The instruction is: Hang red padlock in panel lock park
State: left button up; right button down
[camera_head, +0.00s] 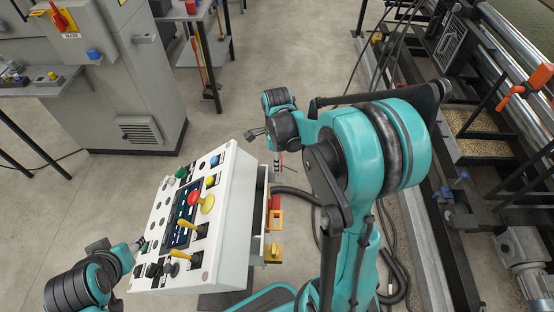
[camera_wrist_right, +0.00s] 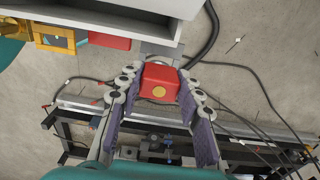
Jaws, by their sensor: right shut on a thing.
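In the head view, my right gripper (camera_head: 278,167) is small, just beyond the far right side of the white control panel (camera_head: 222,160). A red piece (camera_head: 274,202) and yellow pieces (camera_head: 274,220) sit along the panel's right side. They also show under a white ledge (camera_wrist_right: 130,20) in the wrist view. My left gripper (camera_head: 137,244) is by the panel's left edge, its jaws unclear.
A grey cabinet (camera_head: 125,80) with a red and yellow switch stands at upper left. Black hoses (camera_head: 395,275) lie on the floor right of the panel. A machine frame (camera_head: 465,190) runs along the right. Floor between cabinet and machine is mostly clear.

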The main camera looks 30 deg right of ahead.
jog(key=shift+f+b, duration=1.6)
jog(key=shift+f, duration=0.45)
jog(key=c, duration=1)
grip_release()
jog(key=shift+o, duration=0.2)
notch_tip(320, 180, up, 12)
jog(key=shift+r, duration=0.1)
jog(key=shift+s, duration=0.1)
jog(key=s+a+f+n+t, duration=0.1)
jog(key=s+a+n+t, duration=0.6)
jog(key=n, duration=1.7)
jog(key=s+a, duration=0.3)
jog(key=s, duration=0.1)
